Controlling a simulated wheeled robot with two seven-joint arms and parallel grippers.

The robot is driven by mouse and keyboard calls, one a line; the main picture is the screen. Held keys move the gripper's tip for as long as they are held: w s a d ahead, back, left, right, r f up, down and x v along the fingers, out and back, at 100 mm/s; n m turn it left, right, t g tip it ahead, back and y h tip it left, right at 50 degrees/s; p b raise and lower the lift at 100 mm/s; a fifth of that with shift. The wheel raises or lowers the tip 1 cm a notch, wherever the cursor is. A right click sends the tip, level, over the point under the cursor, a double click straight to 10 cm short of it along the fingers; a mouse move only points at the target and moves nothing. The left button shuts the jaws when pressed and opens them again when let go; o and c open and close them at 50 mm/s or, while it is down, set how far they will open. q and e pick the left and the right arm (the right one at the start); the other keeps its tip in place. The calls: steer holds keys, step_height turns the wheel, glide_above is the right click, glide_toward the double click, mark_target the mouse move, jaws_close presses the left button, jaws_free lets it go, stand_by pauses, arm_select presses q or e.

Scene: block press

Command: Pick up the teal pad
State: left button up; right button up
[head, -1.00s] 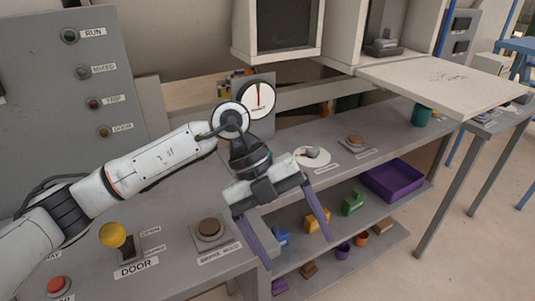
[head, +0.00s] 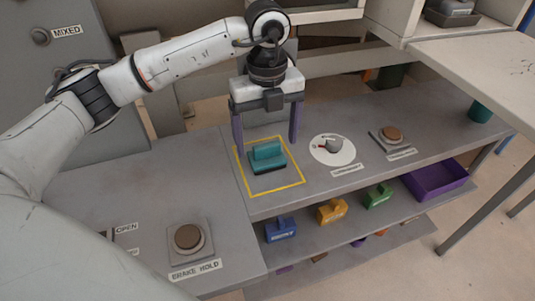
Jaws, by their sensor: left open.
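The teal pad (head: 267,157) is a small block with a raised grip on a dark base. It rests on the grey bench inside a yellow outlined square (head: 301,181). My left gripper (head: 266,142) points down, with its two purple fingers spread wide. The fingers are above and behind the pad in the picture, one toward each side of it, and nothing is between them. I cannot tell whether a finger touches the bench. My right gripper is not in view.
A white dial (head: 332,150) and a brown button (head: 392,134) sit right of the square. The brake hold button (head: 188,237) is at front left. A lower shelf holds blue (head: 281,229), yellow (head: 332,210) and green (head: 378,195) blocks and a purple tray (head: 462,190). A teal cup (head: 481,111) stands far right.

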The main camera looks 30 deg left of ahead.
mark_target(267, 145)
arm_select(q)
step_height(267, 145, down, 4)
steer(key=shift+a+r+p, duration=0.1)
steer(key=shift+p, duration=0.25)
steer(key=shift+f, duration=0.55)
steer(key=c, duration=1.2)
steer(key=shift+r+b, duration=0.4)
steer(key=shift+r, duration=4.65)
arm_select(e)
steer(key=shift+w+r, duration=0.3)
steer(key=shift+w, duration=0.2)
